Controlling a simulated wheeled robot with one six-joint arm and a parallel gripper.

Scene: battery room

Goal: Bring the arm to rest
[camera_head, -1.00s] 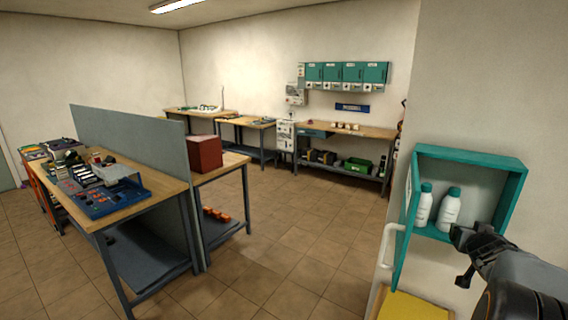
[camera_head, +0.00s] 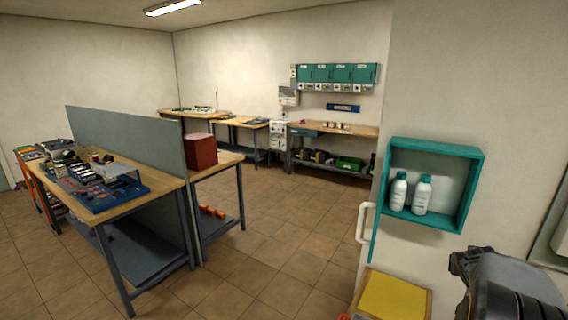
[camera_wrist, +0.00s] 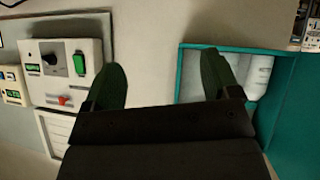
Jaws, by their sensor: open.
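My gripper (camera_head: 462,264) is at the lower right of the head view, below and to the right of the teal wall cabinet (camera_head: 478,190) and apart from it. In the wrist view my gripper (camera_wrist: 163,70) shows two dark fingers spread wide with nothing between them. Part of my arm runs out of the head view at the lower right corner. Two white bottles with teal caps, a left one (camera_head: 398,192) and a right one (camera_head: 421,197), stand upright in the open cabinet. The wrist view shows part of the cabinet (camera_wrist: 290,110) and a white bottle (camera_wrist: 258,75) behind the right finger.
A white panel (camera_wrist: 65,72) with a knob and a green button is left in the wrist view. Below the cabinet are a white handle (camera_head: 362,222) and a yellow-topped surface (camera_head: 392,296). Workbenches, including the front one (camera_head: 150,195), stand left. The tiled floor between is clear.

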